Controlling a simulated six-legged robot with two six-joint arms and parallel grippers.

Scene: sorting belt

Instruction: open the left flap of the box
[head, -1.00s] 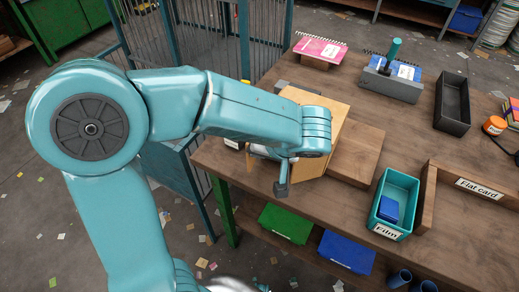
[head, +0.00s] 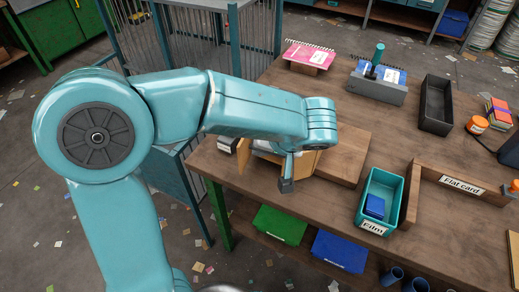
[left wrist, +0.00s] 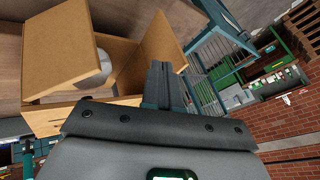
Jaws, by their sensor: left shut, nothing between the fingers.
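The tan cardboard box (head: 303,162) stands on the table, largely hidden behind my left forearm in the head view. Its right flap (head: 345,155) lies folded outward. A tan panel at the box's left side, which looks like the left flap (head: 245,157), shows below my arm. In the left wrist view the box's opening shows between two raised panels, a large one (left wrist: 60,60) and a narrower one (left wrist: 152,48), with something pale inside. My left gripper (head: 287,185) is shut and empty at the box's near side; its finger (left wrist: 163,88) appears close beside the narrower panel. Contact is unclear.
A teal Film bin (head: 366,226) holding a blue item (head: 374,206) and a wooden Flat card tray (head: 450,172) stand to the right. A grey holder (head: 376,90), a black tray (head: 436,105) and a pink notebook (head: 307,55) stand farther back.

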